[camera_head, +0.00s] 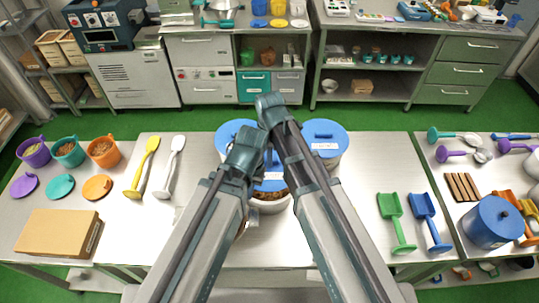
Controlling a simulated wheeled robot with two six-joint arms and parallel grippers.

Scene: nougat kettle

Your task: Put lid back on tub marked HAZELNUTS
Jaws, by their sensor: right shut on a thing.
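A white tub (268,208) with brown contents stands in the middle of the bench, partly hidden between my arms. A blue lid (270,184) with a white label is over its far part, and brown contents show at the near side. I cannot tell whether the lid touches the rim. My right gripper (271,160) is over this lid and shut on it, its fingertips partly hidden. My left arm ends just left of it; the left gripper's fingers are hidden by the arm. The label's lettering is too small to read.
Two blue-lidded tubs stand behind, one at left (229,131) and one at right (323,130). Scoops, yellow (144,168), white (172,168), green (396,222) and blue (430,220), lie either side. A cardboard box (55,232) is at left, a blue pot (490,222) at right.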

